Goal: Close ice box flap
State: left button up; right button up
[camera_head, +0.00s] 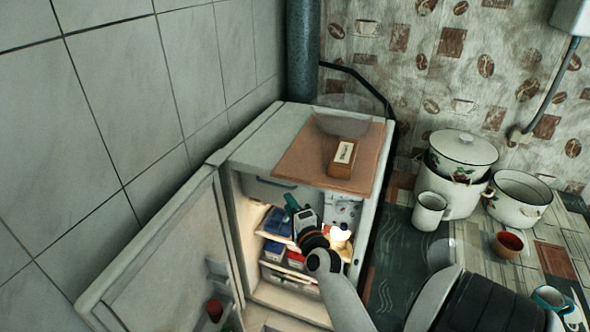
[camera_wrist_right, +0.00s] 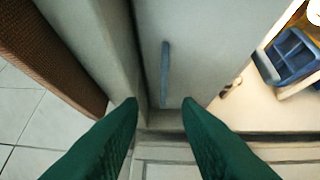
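The ice box flap (camera_head: 262,190) is a pale panel with a thin blue-green handle, high inside the open fridge (camera_head: 262,139). To its right a pale, frosty-looking patch (camera_head: 345,209) shows; how far the flap stands open is hard to tell. My right gripper (camera_head: 291,201) is inside the fridge at the flap's lower right. In the right wrist view its green fingers (camera_wrist_right: 160,103) are apart with nothing gripped. The flap (camera_wrist_right: 205,55) and its blue-grey handle lie just past the fingertips; contact cannot be told. My left gripper is out of view.
The fridge door (camera_head: 165,265) stands wide open at left, with items on its shelves. Lit shelves below the flap hold blue containers (camera_head: 277,224) and other items. A box (camera_head: 342,158) sits on the fridge top. Pots (camera_head: 462,170) and a mug (camera_head: 429,210) stand on the right counter.

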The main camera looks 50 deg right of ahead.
jog(key=shift+v, duration=1.45)
jog(key=s+a+f+n+g+y, duration=0.25)
jog(key=a+f+n, duration=0.2)
jog(key=f, duration=0.75)
jog(key=s+a+f+n+g+y+b, duration=0.1)
jog(key=s+a+f+n+g+y, duration=0.25)
jog(key=f, duration=0.75)
jog(key=s+a+f+n+g, duration=0.15)
jog(key=a+f+n, duration=0.25)
jog(key=a+f, duration=0.55)
jog(key=s+a+f+n+g, duration=0.1)
jog(key=s+f+n, duration=0.3)
jog(key=s, duration=0.6)
jog(key=s+a+f+n+g, duration=0.1)
jog(key=s+f+n+g, duration=0.3)
jog(key=s+f, duration=0.5)
jog(key=s+a+f+n+g+y, duration=0.1)
jog(key=s+f+n+g, duration=0.2)
jog(key=s+f, duration=0.4)
jog(key=s+n+b, duration=0.1)
jog(key=s, duration=0.5)
jog(key=shift+a+n, duration=0.2)
jog(key=shift+n, duration=0.2)
jog(key=shift+s+f+g, duration=0.1)
jog(key=shift+g, duration=0.15)
